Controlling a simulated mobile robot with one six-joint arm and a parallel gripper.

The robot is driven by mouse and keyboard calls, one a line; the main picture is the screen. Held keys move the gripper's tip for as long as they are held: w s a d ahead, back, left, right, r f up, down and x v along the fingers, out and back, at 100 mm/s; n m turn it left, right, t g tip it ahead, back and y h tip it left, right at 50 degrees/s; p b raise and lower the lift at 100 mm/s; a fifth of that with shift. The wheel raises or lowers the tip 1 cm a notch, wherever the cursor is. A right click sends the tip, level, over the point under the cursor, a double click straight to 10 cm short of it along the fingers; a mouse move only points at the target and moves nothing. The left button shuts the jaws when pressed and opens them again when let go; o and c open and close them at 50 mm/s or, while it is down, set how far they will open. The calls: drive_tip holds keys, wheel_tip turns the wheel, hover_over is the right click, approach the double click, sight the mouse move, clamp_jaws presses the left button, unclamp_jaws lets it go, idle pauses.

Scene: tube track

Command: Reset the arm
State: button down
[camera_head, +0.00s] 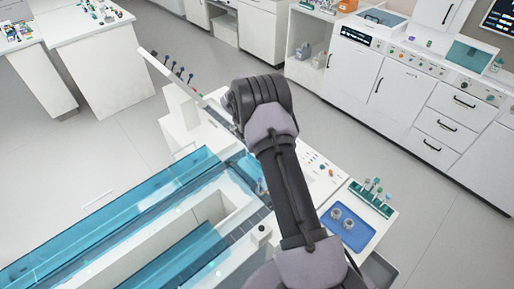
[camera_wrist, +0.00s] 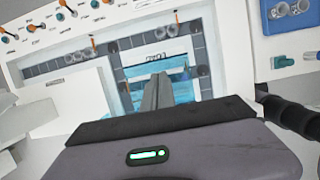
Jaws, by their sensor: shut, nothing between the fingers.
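My arm rises across the middle of the head view, over the right end of the tube track machine (camera_head: 150,262). My gripper itself is hidden behind the arm in the head view. In the wrist view my gripper (camera_wrist: 158,80) shows as two grey fingers close together, with nothing between them. The fingers point at the machine, whose white panel and dark track (camera_wrist: 120,85) lie beyond them. They appear apart from it.
A blue tray (camera_head: 348,232) with two round pieces and a tube rack (camera_head: 371,195) stand right of my arm. Blue transparent covers (camera_head: 120,222) run along the machine at left. White cabinets (camera_head: 400,90) line the back right. The grey floor (camera_head: 60,165) at left is clear.

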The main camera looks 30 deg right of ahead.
drive_tip(key=s+a+r+m+t+y+b, duration=0.1)
drive_tip(key=a+r+m+b, duration=0.2)
drive_tip(key=r, duration=0.4)
drive_tip(key=s+a+r+m+b, duration=0.2)
drive_tip(key=a+r+m+b, duration=0.15)
drive_tip(key=r, duration=0.25)
drive_tip(key=s+a+r+m+t+y+b, duration=0.2)
drive_tip(key=s+a+r+m+b, duration=0.45)
drive_tip(key=s+a, duration=0.4)
drive_tip(key=s+a+f+m+y+b, duration=0.1)
drive_tip(key=s+a+f+m+b, duration=0.1)
drive_tip(key=s, duration=0.5)
drive_tip(key=s+a+f+m+t+b, duration=0.1)
drive_tip(key=s+a+f+m+b, duration=0.1)
drive_tip(key=s, duration=0.5)
drive_tip(key=s+a+f+m+t+y+b, duration=0.1)
drive_tip(key=s+a+f+m+b, duration=0.2)
drive_tip(key=s+a+m, duration=0.2)
drive_tip(key=s+m, duration=0.2)
drive_tip(key=shift+a+m+y, duration=0.2)
drive_tip(key=shift+m+y, duration=0.1)
